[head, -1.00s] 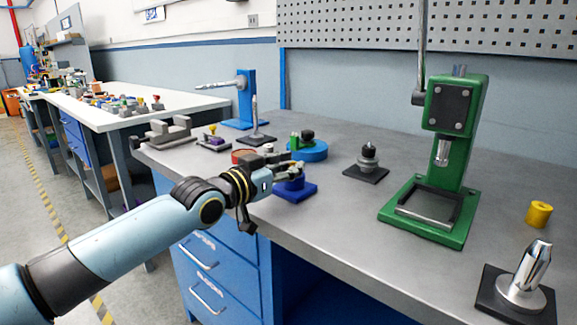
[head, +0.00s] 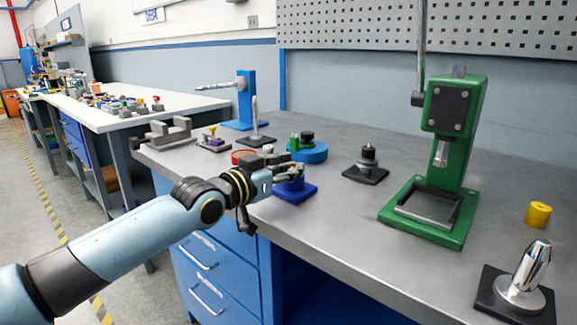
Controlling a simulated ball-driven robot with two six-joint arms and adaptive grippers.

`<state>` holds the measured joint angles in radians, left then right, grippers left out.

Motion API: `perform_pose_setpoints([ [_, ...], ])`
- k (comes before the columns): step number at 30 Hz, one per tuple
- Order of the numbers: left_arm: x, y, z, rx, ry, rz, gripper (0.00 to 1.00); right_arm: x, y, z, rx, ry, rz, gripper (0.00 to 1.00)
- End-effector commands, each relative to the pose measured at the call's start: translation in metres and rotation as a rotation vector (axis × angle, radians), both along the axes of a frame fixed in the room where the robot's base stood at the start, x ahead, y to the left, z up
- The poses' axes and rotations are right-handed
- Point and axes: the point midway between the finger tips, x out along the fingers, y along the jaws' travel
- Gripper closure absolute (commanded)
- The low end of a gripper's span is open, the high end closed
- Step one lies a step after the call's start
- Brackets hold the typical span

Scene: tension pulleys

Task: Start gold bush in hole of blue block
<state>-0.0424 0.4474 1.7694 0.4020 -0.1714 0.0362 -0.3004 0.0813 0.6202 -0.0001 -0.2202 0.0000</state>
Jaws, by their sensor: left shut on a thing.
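The blue block (head: 296,193) stands near the front edge of the bench, a dark blue round body on a square blue base. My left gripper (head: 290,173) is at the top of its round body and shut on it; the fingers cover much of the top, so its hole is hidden. A gold bush (head: 538,214), a short yellow-gold cylinder with a dark bore, stands upright on the bench at the far right, well apart from my left gripper. My right gripper is not in view.
A green press (head: 450,150) stands between the blue block and the gold bush. A chrome post (head: 528,275) on a black base is at the front right. A black-based pin (head: 367,163) and a blue disc (head: 311,153) stand behind the block.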

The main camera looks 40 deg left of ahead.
Motion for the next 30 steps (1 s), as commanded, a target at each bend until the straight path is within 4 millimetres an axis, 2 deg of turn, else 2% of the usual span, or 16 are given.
perform_pose_setpoints([
  [1, -0.0018, 0.0008, -0.0082, -0.003, 0.018, 0.002, 1.0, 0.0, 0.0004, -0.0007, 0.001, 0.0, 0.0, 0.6],
  [2, -0.0018, 0.0008, -0.0083, -0.003, 0.018, 0.002, 1.0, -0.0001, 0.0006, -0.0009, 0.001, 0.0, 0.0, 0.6],
  [30, 0.0, 0.0007, -0.0022, 0.003, -0.003, 0.001, 1.0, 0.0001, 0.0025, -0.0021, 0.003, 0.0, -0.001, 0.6],
])
